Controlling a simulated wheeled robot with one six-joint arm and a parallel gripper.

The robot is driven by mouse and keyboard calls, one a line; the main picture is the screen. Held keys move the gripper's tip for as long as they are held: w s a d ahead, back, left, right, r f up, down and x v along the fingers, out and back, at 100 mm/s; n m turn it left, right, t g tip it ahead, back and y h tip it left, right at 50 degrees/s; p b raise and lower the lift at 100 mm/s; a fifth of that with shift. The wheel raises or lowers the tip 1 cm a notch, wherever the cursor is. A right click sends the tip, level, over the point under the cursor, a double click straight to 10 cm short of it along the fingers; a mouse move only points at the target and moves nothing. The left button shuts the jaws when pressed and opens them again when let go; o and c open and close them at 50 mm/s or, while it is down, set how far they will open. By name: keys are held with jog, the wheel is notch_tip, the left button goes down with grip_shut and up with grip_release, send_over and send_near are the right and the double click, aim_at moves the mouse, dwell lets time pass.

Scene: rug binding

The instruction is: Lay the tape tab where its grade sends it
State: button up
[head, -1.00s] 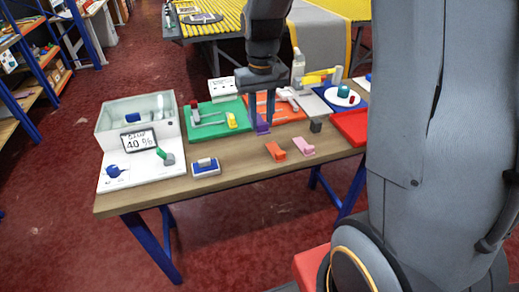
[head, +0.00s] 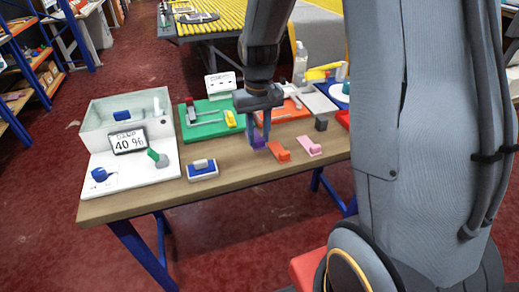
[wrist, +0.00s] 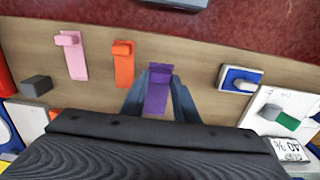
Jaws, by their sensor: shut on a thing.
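A purple tape tab (head: 257,142) is between the fingers of my gripper (head: 262,132), just left of the orange tab (head: 279,151) in the head view. In the wrist view my gripper (wrist: 158,92) is shut on the purple tab (wrist: 158,96), one finger at each side. I cannot tell whether the tab touches the table. The pink tab (head: 309,146) lies right of the orange one. A green board (head: 205,130) and an orange board (head: 287,114) lie behind. A display (head: 129,142) reads "DAMP 40 %". A small white card (head: 220,86) stands at the back; its marks are too small to read.
A clear-walled box (head: 95,118) and a white panel (head: 125,182) with a blue knob and green lever take the left end. A blue-and-white block (head: 202,170) sits near the front. A dark block (head: 321,123) stands behind the pink tab. Wooden tabletop (head: 238,176) is bare in front.

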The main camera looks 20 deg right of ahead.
jog(key=shift+f+p, duration=0.55)
jog(key=shift+f, duration=2.4)
jog(key=shift+f, duration=0.1)
jog(key=o, duration=1)
